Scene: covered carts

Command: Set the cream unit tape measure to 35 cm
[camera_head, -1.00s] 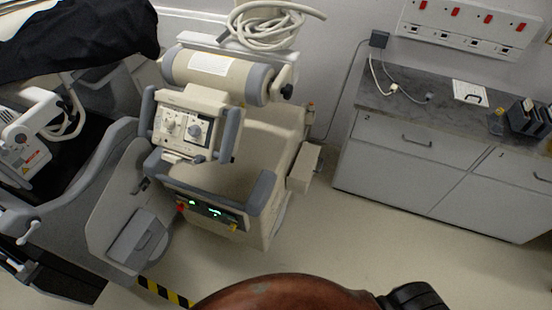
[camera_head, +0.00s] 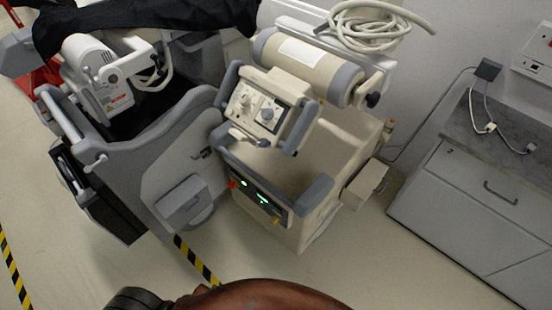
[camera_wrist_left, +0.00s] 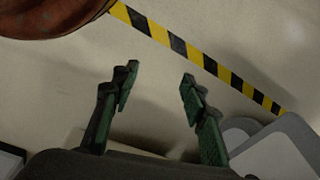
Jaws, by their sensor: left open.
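The cream unit (camera_head: 345,137) stands in the middle of the head view. Its control box (camera_head: 265,107) has knobs and grey side handles, and a cream cylinder (camera_head: 305,65) lies behind it. A lower front panel (camera_head: 258,190) shows green lit digits. I cannot pick out a tape measure on the unit. My left gripper (camera_wrist_left: 160,82) is open and empty in the left wrist view, above bare floor. It is not seen in the head view. My right gripper is in neither view.
A grey machine (camera_head: 140,150), partly under a black cover (camera_head: 150,20), stands left of the cream unit. A grey cabinet (camera_head: 470,195) stands at the right. Yellow-black floor tape (camera_head: 197,262) also shows in the wrist view (camera_wrist_left: 205,62). Floor between unit and cabinet is clear.

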